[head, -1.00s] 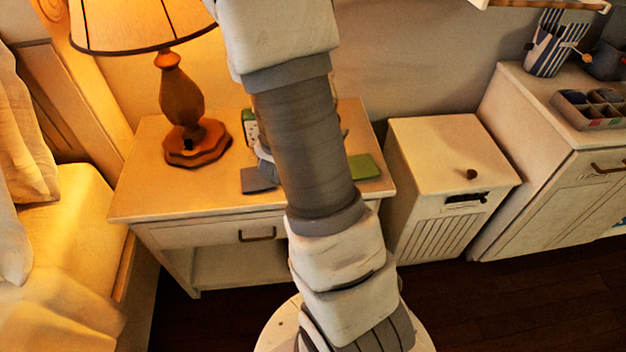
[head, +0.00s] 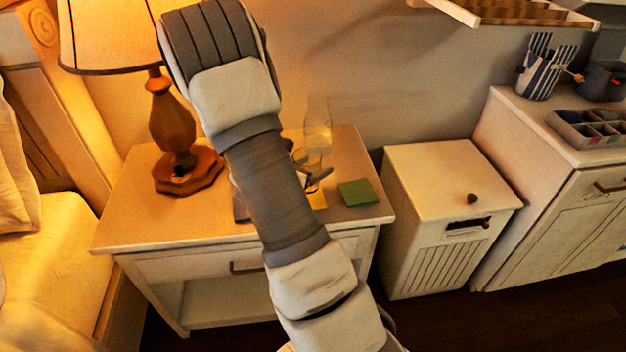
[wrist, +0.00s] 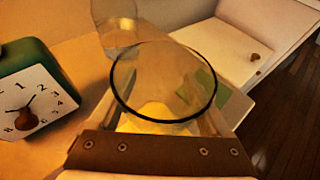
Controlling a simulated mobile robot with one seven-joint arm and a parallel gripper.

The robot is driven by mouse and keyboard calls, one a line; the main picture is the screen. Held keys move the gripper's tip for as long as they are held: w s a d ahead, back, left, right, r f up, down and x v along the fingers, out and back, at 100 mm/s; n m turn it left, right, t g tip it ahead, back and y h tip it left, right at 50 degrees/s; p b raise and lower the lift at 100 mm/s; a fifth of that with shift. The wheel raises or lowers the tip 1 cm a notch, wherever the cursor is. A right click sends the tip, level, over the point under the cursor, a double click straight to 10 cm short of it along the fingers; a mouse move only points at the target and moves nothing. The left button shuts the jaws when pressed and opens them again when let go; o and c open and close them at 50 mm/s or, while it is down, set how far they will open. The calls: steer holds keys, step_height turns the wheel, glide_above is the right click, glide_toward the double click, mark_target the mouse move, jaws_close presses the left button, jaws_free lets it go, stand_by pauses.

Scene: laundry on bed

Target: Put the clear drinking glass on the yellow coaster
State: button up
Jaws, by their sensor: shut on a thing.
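My gripper (head: 314,180) is shut on the clear drinking glass (head: 312,165), which stands roughly upright between its fingers. In the wrist view I look down on the glass's round dark rim (wrist: 113,88), just beyond the brown gripper edge (wrist: 165,145). The yellow coaster (head: 317,199) lies on the nightstand below the glass, partly hidden by my arm and gripper. Its yellow shows through the glass in the wrist view (wrist: 155,116). I cannot tell whether the glass base touches the coaster.
A green coaster (head: 358,192) lies to the right on the nightstand (head: 125,215). A taller clear vessel (head: 318,112) stands behind the glass. A green clock (wrist: 35,90) is at left in the wrist view. The lamp (head: 175,130) stands at left; a white hamper (head: 440,180) stands right.

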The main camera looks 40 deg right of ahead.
steer(key=shift+f+b, duration=0.65)
steer(key=shift+f, duration=1.35)
steer(key=shift+f, duration=0.15)
steer(key=o, duration=1.4)
